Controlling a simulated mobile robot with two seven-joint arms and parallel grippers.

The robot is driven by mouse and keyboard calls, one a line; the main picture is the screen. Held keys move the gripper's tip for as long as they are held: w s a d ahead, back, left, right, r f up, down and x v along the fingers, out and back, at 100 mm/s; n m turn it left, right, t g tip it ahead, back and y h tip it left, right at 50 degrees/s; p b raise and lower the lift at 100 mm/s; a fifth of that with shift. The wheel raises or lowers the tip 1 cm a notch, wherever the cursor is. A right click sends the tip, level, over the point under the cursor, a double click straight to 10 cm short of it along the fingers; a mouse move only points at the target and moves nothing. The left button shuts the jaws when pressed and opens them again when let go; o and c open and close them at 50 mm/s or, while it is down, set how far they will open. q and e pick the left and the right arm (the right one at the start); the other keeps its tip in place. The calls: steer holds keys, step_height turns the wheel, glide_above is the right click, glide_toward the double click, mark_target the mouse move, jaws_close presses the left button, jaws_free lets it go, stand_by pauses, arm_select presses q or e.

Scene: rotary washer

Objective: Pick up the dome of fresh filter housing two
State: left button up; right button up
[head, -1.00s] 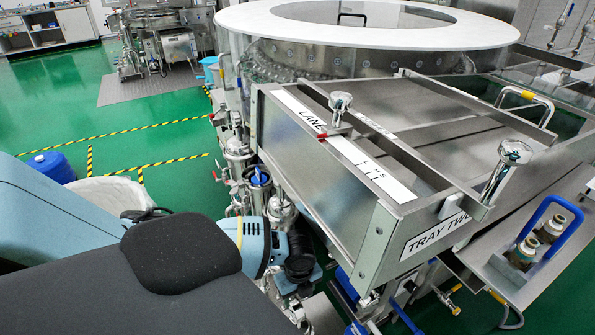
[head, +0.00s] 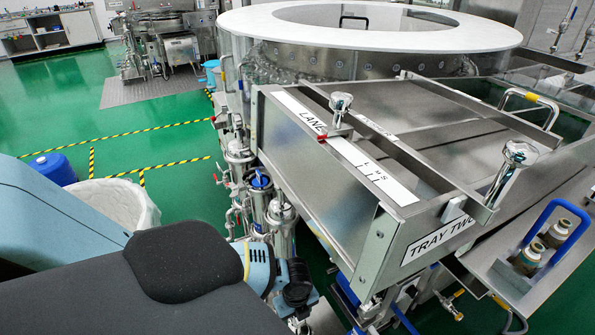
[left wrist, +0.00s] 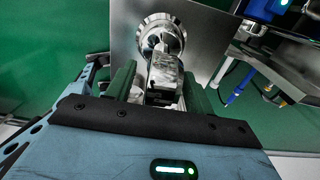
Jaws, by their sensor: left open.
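Slim shiny metal housings with domed tops stand along the left side of the washer, among them a near one (head: 282,212) and a blue-handled one (head: 260,182). No label shows which is fresh filter housing two. My left gripper (head: 298,290) is low in the head view, partly hidden by my arm. In the left wrist view my left gripper (left wrist: 160,78) is open, with its dark green fingers either side of a shiny metal piece with a round flange (left wrist: 162,33). I cannot tell whether this is the dome or whether the fingers touch it. My right gripper is not seen.
The steel tray labelled TRAY TWO (head: 378,250) juts out right of the housings. A rack with two bottles (head: 540,250) is at the right. A flat metal plate (left wrist: 205,35) lies behind the flanged piece. Green floor (head: 150,110) is open at left.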

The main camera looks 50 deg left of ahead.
arm_select(q)
steer(key=shift+c, duration=0.2)
jaws_close()
steer(key=shift+w, duration=0.15)
stand_by(1.2)
